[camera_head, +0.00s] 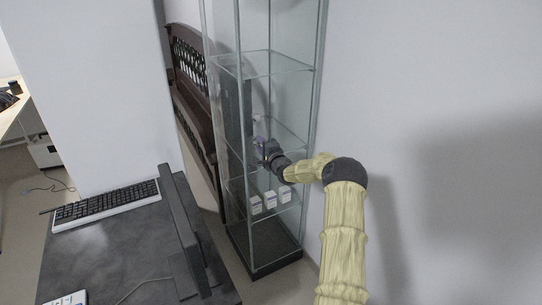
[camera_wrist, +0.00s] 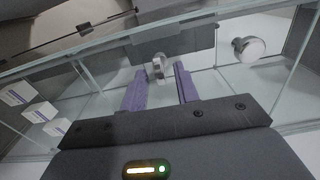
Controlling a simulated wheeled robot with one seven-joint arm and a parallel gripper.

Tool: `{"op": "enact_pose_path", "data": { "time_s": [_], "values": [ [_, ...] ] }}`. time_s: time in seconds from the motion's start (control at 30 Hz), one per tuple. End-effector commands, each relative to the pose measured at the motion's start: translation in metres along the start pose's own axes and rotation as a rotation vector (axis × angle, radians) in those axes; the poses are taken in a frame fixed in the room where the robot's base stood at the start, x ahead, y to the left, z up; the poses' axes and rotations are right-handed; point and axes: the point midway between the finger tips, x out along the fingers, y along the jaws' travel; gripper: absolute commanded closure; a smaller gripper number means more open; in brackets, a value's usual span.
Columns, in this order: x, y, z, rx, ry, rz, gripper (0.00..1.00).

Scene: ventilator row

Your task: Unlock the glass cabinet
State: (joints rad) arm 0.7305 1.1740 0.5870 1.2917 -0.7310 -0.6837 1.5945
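The glass cabinet (camera_head: 272,62) stands upright with a metal frame, glass shelves and a dark base. My gripper (camera_head: 259,148) is at its front at mid height in the head view. In the wrist view, my gripper (camera_wrist: 161,70) has two purple fingers spread apart, so it is open. The lock is too small to make out in the head view.
Small white boxes (camera_head: 271,199) stand on a low shelf and also show in the wrist view (camera_wrist: 32,112). A dark desk (camera_head: 110,245) with a keyboard (camera_head: 107,205) and a monitor (camera_head: 186,230) is at left. A carved wooden bench (camera_head: 196,105) is behind the cabinet. A bare wall (camera_head: 440,90) is at right.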

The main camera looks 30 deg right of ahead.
Motion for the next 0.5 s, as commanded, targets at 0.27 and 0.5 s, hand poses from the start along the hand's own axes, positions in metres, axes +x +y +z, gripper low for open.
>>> {"op": "enact_pose_path", "data": {
  "time_s": [0.27, 0.5],
  "values": [
    [-0.026, 0.001, 0.0, 0.001, 0.001, 0.001, 0.69],
    [-0.058, 0.001, 0.002, 0.001, -0.002, 0.002, 0.69]
  ]
}}
